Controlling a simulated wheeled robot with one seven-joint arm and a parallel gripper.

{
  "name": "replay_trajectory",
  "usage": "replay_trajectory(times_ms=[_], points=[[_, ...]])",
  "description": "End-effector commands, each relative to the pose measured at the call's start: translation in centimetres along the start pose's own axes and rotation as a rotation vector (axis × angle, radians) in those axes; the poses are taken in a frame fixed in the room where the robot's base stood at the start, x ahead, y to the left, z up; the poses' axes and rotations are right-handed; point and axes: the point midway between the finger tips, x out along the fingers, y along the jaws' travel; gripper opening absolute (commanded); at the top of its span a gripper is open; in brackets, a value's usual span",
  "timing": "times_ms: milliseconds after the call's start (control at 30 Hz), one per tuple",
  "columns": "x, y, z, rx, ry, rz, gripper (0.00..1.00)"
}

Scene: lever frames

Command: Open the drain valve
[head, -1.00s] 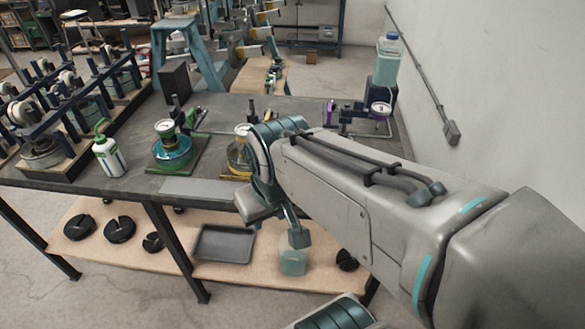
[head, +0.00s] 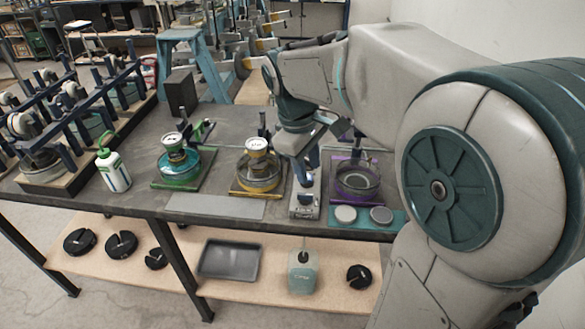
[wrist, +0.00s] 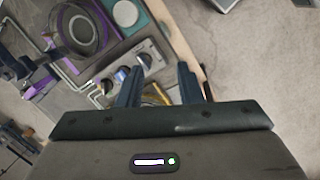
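My gripper (wrist: 160,84) is open in the wrist view, its two dark blue fingers apart with nothing held. A small grey box with several knobs (wrist: 122,76) lies beyond the left finger, and part of a yellow thing shows between the fingers. In the head view the grey box (head: 305,203) stands near the table's front edge, and my gripper hangs above and behind it, mostly hidden by my own wrist. A purple-framed station with a round glass vessel (head: 357,180) is just right of the box. I cannot tell which part is the drain valve.
A yellow station (head: 258,172) and a green station (head: 180,165) stand to the left, with a white bottle (head: 113,170). Two grey discs lie on a teal mat (head: 338,232) at the front right. The lower shelf holds a grey tray (head: 229,258) and a jug (head: 303,271).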

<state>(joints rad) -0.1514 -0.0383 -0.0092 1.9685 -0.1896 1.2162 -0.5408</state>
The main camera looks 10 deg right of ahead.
Motion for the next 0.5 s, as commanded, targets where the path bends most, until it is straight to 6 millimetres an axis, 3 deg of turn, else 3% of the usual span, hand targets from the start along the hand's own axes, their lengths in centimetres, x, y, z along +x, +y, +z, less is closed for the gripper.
replay_trajectory(times_ms=[33,200,333,500], points=[[0.7,0.7,-1.8,-0.079,-0.039,-0.002,0.33],[1.8,2.6,-6.2,-0.313,-0.148,-0.005,0.33],[2.6,3.3,-8.5,-0.436,-0.208,-0.011,0.33],[3.1,3.7,-9.9,-0.512,-0.245,-0.016,0.33]])
